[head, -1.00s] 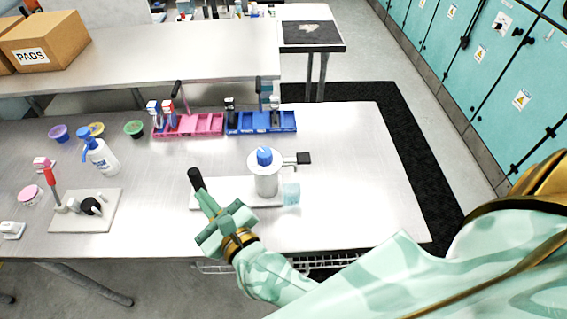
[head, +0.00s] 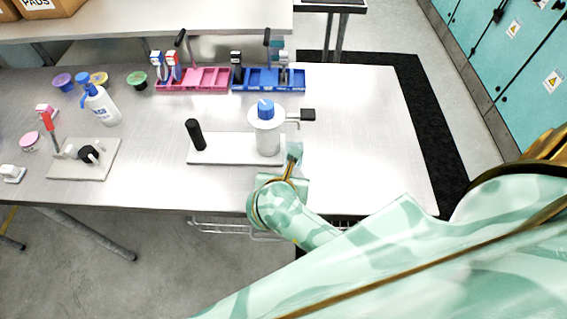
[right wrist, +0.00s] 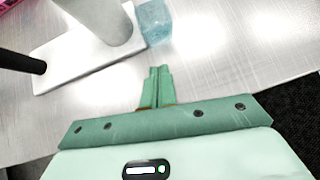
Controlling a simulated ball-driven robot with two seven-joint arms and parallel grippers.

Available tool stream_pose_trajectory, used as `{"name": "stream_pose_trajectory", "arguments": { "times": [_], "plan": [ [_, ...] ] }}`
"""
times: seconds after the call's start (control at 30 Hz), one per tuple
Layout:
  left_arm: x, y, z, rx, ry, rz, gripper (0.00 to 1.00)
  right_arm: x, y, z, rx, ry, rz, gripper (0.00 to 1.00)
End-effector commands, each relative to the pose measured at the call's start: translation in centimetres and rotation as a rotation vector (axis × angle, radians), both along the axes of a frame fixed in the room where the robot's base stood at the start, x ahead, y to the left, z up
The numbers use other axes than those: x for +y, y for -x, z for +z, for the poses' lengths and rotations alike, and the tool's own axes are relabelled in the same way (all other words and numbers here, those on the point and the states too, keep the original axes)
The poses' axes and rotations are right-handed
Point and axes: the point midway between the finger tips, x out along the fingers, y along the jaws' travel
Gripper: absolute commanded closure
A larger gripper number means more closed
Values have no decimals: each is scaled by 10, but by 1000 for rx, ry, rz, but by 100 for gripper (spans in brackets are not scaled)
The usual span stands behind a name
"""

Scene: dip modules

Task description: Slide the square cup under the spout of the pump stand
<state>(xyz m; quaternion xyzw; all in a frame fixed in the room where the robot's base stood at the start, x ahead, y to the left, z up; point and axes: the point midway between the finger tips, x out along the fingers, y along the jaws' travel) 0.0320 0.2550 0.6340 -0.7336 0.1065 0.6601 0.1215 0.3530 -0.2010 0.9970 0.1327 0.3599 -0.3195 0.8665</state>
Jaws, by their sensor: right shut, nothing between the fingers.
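The pump stand has a white base plate (head: 225,149), a white cylinder (head: 267,138) with a blue cap, a black post at its left end and a thin spout (head: 296,123) with a black block on the right. The square cup (right wrist: 155,20), pale blue and translucent, stands by the right end of the base plate in the right wrist view; I cannot tell whether they touch. In the head view my right gripper hides most or all of it. My right gripper (head: 295,152) is shut and empty, its tips (right wrist: 160,71) a short gap on the near side of the cup. My left gripper is not in view.
A pink rack (head: 190,84) and a blue rack (head: 268,82) stand behind the pump stand. A white bottle (head: 101,106) and a second stand (head: 88,165) with a red lever are at the left. The table right of the pump stand is clear.

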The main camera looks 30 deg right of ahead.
Motion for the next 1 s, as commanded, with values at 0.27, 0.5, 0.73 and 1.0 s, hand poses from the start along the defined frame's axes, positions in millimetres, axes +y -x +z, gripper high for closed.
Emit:
{"name": "stream_pose_trajectory", "arguments": {
  "times": [0.27,0.5,0.73,1.0],
  "plan": [
    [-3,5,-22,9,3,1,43,-28,-33,-18,-2,4,0,100],
    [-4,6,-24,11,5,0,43,-37,-44,-18,0,1,1,100],
    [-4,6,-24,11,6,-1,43,-38,-44,-17,-1,1,0,100],
    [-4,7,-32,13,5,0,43,-49,-58,-20,-2,1,-1,100]
  ]
}}
